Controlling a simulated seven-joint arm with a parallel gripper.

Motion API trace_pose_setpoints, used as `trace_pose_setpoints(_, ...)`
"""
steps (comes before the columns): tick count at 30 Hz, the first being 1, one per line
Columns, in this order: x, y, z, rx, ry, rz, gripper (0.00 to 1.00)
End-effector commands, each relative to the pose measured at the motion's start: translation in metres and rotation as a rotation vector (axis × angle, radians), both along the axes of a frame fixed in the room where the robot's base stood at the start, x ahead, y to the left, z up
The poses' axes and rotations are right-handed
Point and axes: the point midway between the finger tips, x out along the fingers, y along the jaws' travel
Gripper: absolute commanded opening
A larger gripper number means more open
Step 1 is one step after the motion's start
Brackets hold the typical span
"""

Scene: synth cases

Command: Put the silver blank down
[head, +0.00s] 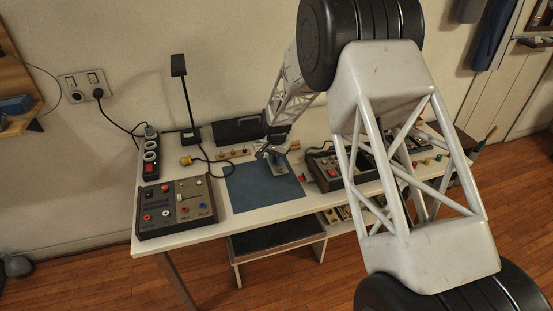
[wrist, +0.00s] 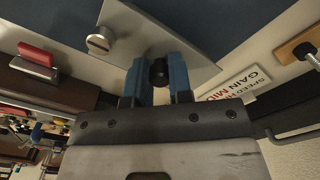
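The silver blank (wrist: 140,38) is a flat grey metal plate with a slotted screw head and a black knob. My gripper (wrist: 159,82) has its two blue fingers on either side of the black knob, which fills the space between them. In the head view the blank (head: 279,169) is over the blue mat (head: 248,193), toward its upper right part, with my gripper (head: 271,152) at its far end. I cannot tell whether the plate touches the mat.
A control box (head: 175,205) stands left of the mat and another (head: 332,170) to the right. A lamp (head: 186,100) and a power strip (head: 150,155) stand behind at left. A white label card (wrist: 245,84) lies near the plate. The mat's left and front are clear.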

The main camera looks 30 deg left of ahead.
Motion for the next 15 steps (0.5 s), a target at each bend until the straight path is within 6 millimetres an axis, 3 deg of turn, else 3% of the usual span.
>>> trace_pose_setpoints(1, 0.0001, 0.0, 0.0002, 0.0, 0.0, 0.0, 0.26)
trace_pose_setpoints(5, 0.0, 0.0, 0.0002, 0.0, 0.0, 0.0, 0.46)
trace_pose_setpoints(15, 0.0, 0.0, 0.0014, 0.0, 0.0, 0.0, 0.46)
